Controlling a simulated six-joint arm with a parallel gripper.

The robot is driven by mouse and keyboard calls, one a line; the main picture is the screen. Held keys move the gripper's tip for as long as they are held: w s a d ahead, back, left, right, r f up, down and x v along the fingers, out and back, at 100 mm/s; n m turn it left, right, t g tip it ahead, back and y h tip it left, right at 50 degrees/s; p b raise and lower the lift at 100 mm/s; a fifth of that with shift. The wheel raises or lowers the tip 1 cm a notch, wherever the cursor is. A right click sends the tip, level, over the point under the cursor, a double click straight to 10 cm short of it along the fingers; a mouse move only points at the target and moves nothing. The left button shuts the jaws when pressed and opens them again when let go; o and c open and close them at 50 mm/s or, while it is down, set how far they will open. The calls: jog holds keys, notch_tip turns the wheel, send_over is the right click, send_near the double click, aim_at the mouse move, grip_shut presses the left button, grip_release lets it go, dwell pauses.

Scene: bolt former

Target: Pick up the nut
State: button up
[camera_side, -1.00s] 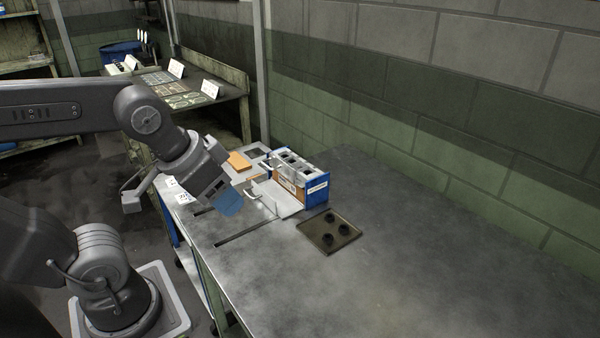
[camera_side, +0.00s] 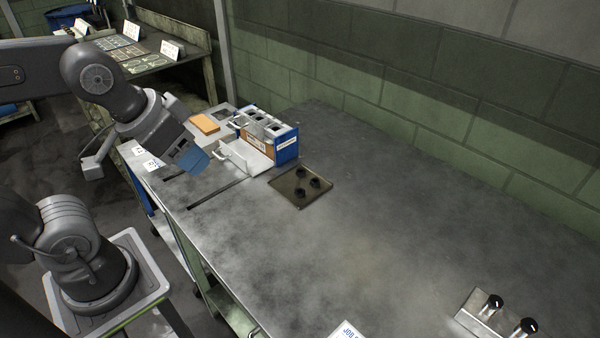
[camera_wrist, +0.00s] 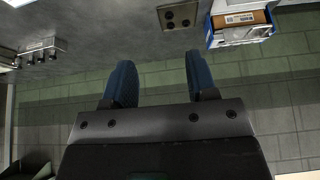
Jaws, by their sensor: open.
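Three small dark round pieces (camera_side: 308,184) sit on a square brown plate (camera_side: 291,201) on the bench. They may be nuts, but they are too small to tell, and nothing else in view is clearly a nut. In the wrist view the plate (camera_wrist: 168,9) is at the top edge, beyond my fingers. My gripper (camera_side: 194,160) is above the bench's left end, left of the plate and apart from it. In the wrist view my gripper (camera_wrist: 160,72) shows two blue fingers spread apart with nothing between them.
A blue and white box (camera_side: 286,149) with open slots stands beside the plate, near my gripper. An orange block (camera_side: 205,124) lies behind. A metal fixture with black knobs (camera_side: 486,313) stands at the front right. The middle of the grey bench (camera_side: 380,230) is clear.

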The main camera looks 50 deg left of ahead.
jog(key=shift+c, duration=1.1)
